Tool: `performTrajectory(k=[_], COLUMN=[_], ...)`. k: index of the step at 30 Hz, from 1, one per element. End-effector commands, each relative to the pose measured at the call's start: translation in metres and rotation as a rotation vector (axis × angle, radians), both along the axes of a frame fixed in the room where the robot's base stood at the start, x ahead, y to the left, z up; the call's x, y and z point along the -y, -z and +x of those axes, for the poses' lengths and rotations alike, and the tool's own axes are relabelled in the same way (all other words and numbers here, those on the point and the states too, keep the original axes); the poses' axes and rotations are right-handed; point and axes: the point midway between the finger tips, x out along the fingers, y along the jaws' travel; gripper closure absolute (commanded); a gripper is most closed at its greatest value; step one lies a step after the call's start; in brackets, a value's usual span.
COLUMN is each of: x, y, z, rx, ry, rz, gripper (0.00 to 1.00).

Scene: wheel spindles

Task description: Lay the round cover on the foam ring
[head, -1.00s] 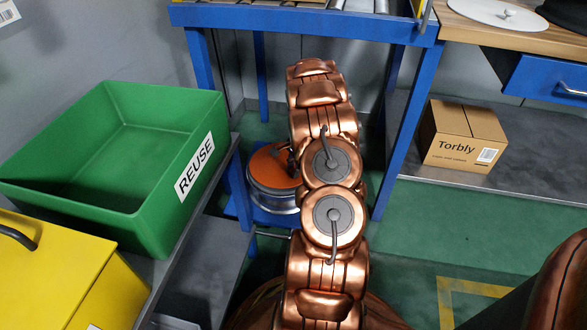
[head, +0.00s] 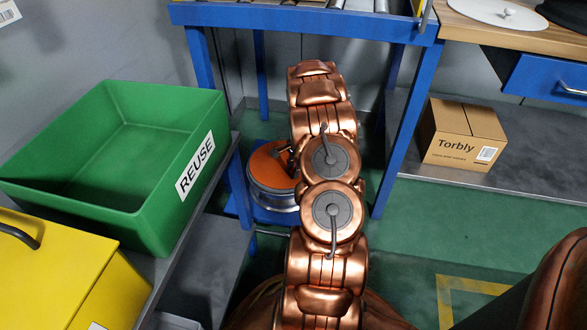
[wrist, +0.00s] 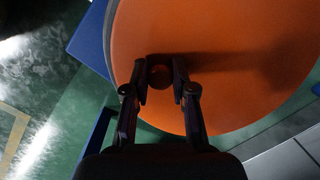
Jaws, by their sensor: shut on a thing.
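The round cover is an orange disc (head: 268,166) with a small knob, seen left of my arm in the head view. It fills much of the wrist view (wrist: 220,35). My gripper (wrist: 160,75) is over the disc, with its two fingers on either side of the round knob (wrist: 159,76), shut on it. Below the cover, a pale silvery round body (head: 272,200) stands on a blue base. I cannot tell whether it is the foam ring, or whether the cover touches it.
A green REUSE bin (head: 120,150) and a yellow box (head: 60,275) stand at left. A blue-legged roller table (head: 300,20) is behind my arm. A white disc with a knob (head: 490,14) lies on the wooden bench at right. A Torbly carton (head: 462,135) sits below.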

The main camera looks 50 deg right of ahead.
Motion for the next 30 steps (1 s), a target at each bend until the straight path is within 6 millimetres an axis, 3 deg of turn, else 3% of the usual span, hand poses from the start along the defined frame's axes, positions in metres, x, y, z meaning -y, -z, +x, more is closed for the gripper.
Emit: performTrajectory(k=[18,19,27,30], x=[-0.003,-0.003,-0.004,-0.003], y=[0.012,0.013,0.013,0.011], z=[-0.002,-0.002,-0.002,-0.002], rx=[-0.007,-0.007,-0.008,-0.006], ry=[-0.002,-0.002,-0.002,-0.001], rz=[0.007,0.007,0.008,0.006], gripper=[1.00,0.74,0.46,0.46])
